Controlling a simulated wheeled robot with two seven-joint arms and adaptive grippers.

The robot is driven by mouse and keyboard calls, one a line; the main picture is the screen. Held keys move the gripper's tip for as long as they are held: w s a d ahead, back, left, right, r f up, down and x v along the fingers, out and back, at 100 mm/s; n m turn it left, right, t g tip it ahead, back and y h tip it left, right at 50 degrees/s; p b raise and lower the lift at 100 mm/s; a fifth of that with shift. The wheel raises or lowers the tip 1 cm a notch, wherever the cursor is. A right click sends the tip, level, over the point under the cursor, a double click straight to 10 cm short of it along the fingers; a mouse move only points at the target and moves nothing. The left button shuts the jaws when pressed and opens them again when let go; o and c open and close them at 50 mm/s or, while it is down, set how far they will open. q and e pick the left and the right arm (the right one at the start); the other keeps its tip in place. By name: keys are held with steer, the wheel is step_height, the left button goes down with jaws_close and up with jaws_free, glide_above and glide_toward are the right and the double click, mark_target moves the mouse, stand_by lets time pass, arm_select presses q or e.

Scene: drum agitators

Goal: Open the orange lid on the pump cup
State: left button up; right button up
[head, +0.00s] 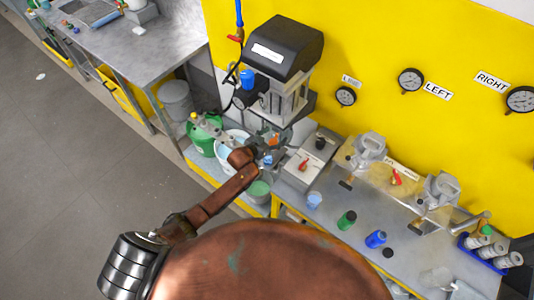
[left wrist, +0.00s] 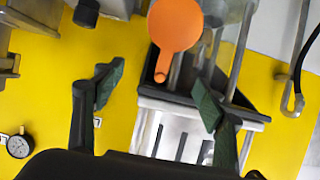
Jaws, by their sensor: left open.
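The orange lid (left wrist: 175,25) shows in the left wrist view as a round disc with a narrow tab (left wrist: 163,68) pointing down. It lies beyond my fingertips, at the top middle of the picture. My left gripper (left wrist: 158,88) is open, with one green-padded finger on each side and nothing between the pads. The tab's end lies between the fingers in the picture; I see no contact. In the head view my left gripper (head: 264,156) is at the dark-hooded machine (head: 285,48), where a small orange patch shows. The pump cup is mostly hidden there. My right gripper is not in view.
A control box with a red switch (head: 304,164) stands right of the gripper. A green container (head: 201,138) is to the left. The yellow wall (head: 390,50) is close behind.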

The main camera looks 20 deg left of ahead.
arm_select(q)
steer(key=p+v, duration=0.5)
steer(key=v, duration=0.1)
steer(key=shift+r, duration=0.1)
stand_by(0.3)
stand_by(0.4)
steer(key=s+a+f+n+g+y+b, duration=0.15)
steer(key=s+a+f+b, duration=0.4)
steer(key=f, duration=0.75)
steer(key=s+a+f+g+y+b, duration=0.1)
steer(key=s+a+f+g+b, duration=0.15)
steer(key=s+f, duration=0.85)
steer(key=s+a+f+g+y+b, duration=0.1)
steer(key=s+a+f+b, duration=0.3)
steer(key=f, duration=1.1)
steer(key=s+f+g+b, duration=0.2)
steer(key=s+f+b, duration=0.1)
steer(key=s+f, duration=0.6)
steer(key=s+f+g+y+b, duration=0.1)
steer(key=s+f+b, duration=0.3)
steer(key=s+f, duration=0.5)
steer(key=s+f+n+g+b, duration=0.1)
steer(key=s+f+g+b, duration=0.2)
steer(key=s+f, duration=0.6)
steer(key=s+b, duration=0.1)
steer(key=s, duration=1.3)
steer(key=shift+s+a+f, duration=0.2)
steer(key=shift+a+f, duration=0.05)
steer(key=shift+a, duration=0.05)
